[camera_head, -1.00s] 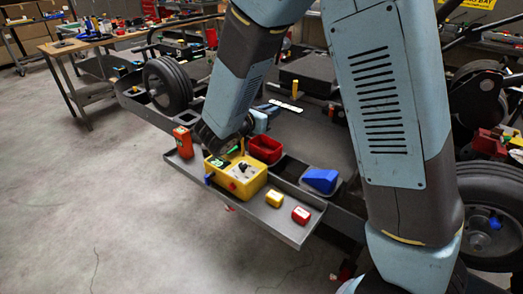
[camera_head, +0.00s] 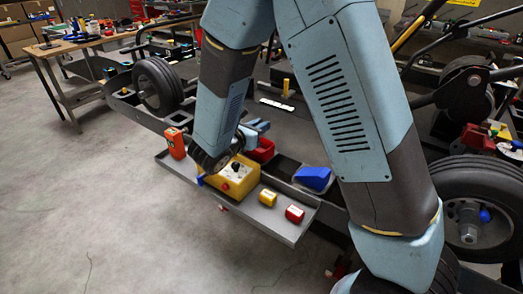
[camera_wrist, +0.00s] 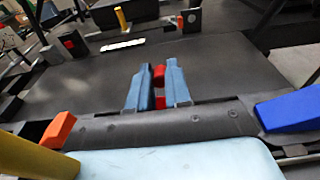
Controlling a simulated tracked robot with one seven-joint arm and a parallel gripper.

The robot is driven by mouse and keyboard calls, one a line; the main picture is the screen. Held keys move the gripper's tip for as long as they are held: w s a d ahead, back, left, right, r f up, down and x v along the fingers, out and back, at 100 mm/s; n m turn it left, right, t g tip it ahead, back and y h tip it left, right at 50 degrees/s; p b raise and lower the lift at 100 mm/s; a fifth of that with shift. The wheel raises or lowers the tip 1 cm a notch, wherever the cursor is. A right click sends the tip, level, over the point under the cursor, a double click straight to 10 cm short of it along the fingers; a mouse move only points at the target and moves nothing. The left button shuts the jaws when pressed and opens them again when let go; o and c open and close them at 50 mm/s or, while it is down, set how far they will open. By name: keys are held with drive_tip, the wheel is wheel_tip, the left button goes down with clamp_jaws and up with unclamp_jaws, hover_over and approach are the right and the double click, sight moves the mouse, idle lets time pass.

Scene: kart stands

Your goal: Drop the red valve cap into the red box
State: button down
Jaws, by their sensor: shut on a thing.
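My gripper (camera_wrist: 158,84) is in the wrist view, its two pale blue fingers shut on a small red piece, the red valve cap (camera_wrist: 159,74). A second red patch shows between the fingers nearer the palm; I cannot tell whether it is the same piece. In the head view my gripper (camera_head: 257,127) is above and just behind the red box (camera_head: 263,150). The red box stands behind the yellow control box and is partly hidden by my arm. The cap cannot be made out in the head view.
A yellow control box (camera_head: 237,182), an orange device (camera_head: 175,143), a yellow block (camera_head: 267,197) and a red block (camera_head: 295,213) are on the grey tray (camera_head: 285,233). A blue wedge (camera_head: 313,178) lies right of the red box. The dark deck behind is mostly clear.

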drive_tip(key=shift+f, duration=0.4)
drive_tip(key=c, duration=1)
unclamp_jaws()
drive_tip(key=v, duration=1.3)
drive_tip(key=shift+s+a, duration=0.2)
drive_tip(key=shift+s, duration=0.1)
